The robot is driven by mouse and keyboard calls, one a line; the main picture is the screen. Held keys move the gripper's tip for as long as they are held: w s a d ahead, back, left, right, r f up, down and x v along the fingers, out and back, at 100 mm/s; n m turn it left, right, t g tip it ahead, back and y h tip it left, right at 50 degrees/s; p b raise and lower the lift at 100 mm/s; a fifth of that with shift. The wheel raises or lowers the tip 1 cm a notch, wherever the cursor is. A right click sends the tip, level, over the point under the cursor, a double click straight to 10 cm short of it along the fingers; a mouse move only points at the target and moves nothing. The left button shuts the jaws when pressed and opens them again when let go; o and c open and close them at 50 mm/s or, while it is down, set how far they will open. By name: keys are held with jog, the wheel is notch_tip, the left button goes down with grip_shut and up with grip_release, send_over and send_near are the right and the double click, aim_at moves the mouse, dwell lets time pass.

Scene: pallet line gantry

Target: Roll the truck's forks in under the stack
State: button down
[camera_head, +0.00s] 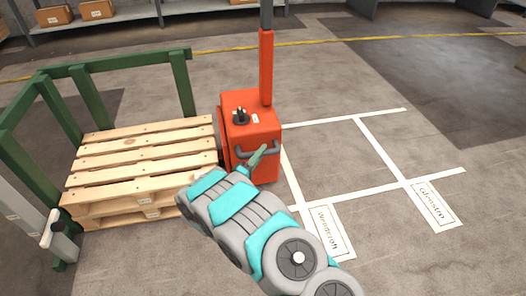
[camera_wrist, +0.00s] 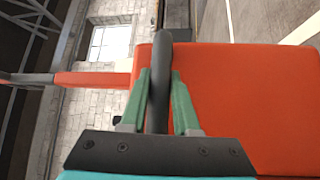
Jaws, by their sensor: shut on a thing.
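The orange truck (camera_head: 252,113) stands upright at the right end of the stack of wooden pallets (camera_head: 147,149), in the head view. Its body is close against the stack's right edge, and I cannot tell whether they touch. The forks are hidden, so how far they are under the stack does not show. My gripper (camera_head: 259,153) is at the truck's near face, shut on the dark grey handle (camera_head: 242,154). In the wrist view the handle (camera_wrist: 161,65) passes between the two green fingers, with the orange body (camera_wrist: 235,100) behind it.
A green frame (camera_head: 115,62) surrounds the stack at the back and left, with a grey post (camera_head: 38,222) at the near left. White floor bays with labels (camera_head: 331,232) lie clear to the right. Shelves with cardboard boxes (camera_head: 97,10) stand at the back.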

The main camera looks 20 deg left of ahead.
jog(key=shift+s+a+y, duration=0.15)
jog(key=shift+s+a, duration=0.2)
jog(key=shift+a, duration=0.25)
jog(key=shift+s+a+y, duration=0.15)
jog(key=shift+s+a, duration=0.15)
jog(key=shift+a, duration=0.25)
jog(key=c, duration=0.7)
grip_release()
jog(key=shift+o, duration=0.2)
jog(key=shift+d, duration=0.1)
jog(key=v, duration=0.7)
jog(key=shift+s+p, duration=0.35)
jog(key=shift+p, duration=0.05)
jog(key=shift+s+a+f, duration=0.1)
jog(key=shift+a, duration=0.1)
